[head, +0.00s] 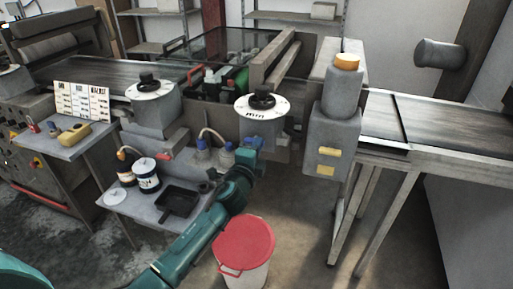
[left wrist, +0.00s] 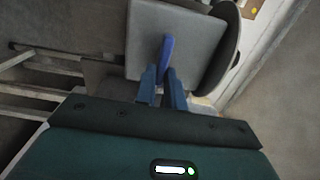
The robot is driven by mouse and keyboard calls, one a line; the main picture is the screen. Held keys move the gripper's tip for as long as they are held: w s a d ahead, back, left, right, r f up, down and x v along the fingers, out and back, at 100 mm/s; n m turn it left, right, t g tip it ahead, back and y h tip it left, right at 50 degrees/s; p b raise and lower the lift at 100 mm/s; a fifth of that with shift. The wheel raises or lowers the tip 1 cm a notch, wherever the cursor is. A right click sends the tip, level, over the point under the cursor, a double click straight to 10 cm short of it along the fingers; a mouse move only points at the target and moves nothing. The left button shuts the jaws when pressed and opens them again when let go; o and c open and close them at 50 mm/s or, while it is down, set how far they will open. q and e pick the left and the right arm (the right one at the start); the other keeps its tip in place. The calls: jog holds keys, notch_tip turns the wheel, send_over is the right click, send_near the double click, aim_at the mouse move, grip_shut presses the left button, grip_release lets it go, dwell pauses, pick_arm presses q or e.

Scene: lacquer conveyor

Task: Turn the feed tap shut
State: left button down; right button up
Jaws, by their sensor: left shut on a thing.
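The feed tap shows in the left wrist view as a blue lever (left wrist: 167,48) standing in front of a grey box-like housing. My left gripper (left wrist: 162,84) is shut on this lever, with one blue finger on each side of it. In the head view my left gripper (head: 250,146) is at the machine front, below the right-hand white dial (head: 278,108) with a black knob. The lever cannot be told apart from the gripper there. My right gripper is not in view.
A small table (head: 104,211) with bottles, a jar and a black tray stands left of my left arm. A bin with a red lid (head: 244,243) stands on the floor to its right. A grey post with an orange cap (head: 347,62) and a conveyor (head: 450,125) lie further right.

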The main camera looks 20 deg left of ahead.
pick_arm(q)
jog(key=c, duration=1.5)
grip_release()
jog(key=s, duration=1.3)
jog(key=shift+s+a+b, duration=0.1)
jog(key=shift+a+b, duration=0.15)
jog(key=shift+b, duration=0.05)
jog(key=shift+f, duration=0.1)
